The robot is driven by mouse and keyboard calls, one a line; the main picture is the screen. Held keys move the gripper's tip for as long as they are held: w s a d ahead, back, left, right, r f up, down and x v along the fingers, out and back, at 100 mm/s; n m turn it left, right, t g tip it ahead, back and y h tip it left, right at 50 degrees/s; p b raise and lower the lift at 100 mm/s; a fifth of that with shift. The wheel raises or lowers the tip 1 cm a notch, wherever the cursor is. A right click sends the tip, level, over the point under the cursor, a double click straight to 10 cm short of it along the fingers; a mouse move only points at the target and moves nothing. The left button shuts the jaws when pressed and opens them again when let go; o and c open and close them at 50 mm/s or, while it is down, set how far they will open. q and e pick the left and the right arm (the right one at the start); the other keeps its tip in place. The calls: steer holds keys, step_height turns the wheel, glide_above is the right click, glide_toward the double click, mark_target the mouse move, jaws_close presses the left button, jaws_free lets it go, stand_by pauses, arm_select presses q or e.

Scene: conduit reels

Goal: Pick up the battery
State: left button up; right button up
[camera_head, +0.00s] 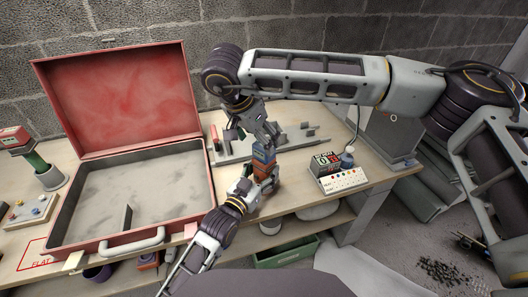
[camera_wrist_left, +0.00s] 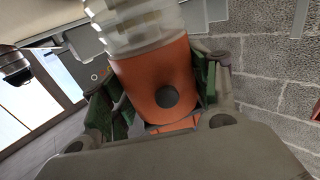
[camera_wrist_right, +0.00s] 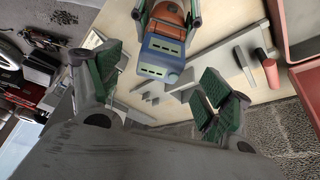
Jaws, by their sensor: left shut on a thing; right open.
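My left gripper (camera_head: 263,183) is shut on the orange tool, which fills the left wrist view (camera_wrist_left: 160,80) between green-padded fingers. My right gripper (camera_head: 262,133) is just above the battery. In the right wrist view its fingers (camera_wrist_right: 160,75) are spread, with the battery between or just beyond them; contact is unclear.
An open red case (camera_head: 190,225) takes up the left of the bench. A grey rack (camera_head: 295,137) lies behind the tool. A white panel with coloured buttons and a display (camera_head: 343,180) stands to the right. A green bin (camera_head: 285,257) is below the bench.

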steer(key=shift+f, duration=0.1)
stand_by(0.3)
steer(key=shift+w+x, duration=0.1)
steer(key=shift+x, duration=1.2)
steer(key=shift+w+x, duration=0.15)
steer(key=shift+x, duration=1.15)
steer(key=shift+d, duration=0.2)
steer(key=shift+c, duration=0.2)
steer(key=c, duration=1)
steer(key=shift+r, duration=0.2)
steer(key=shift+c, duration=0.2)
steer(key=shift+r, duration=5)
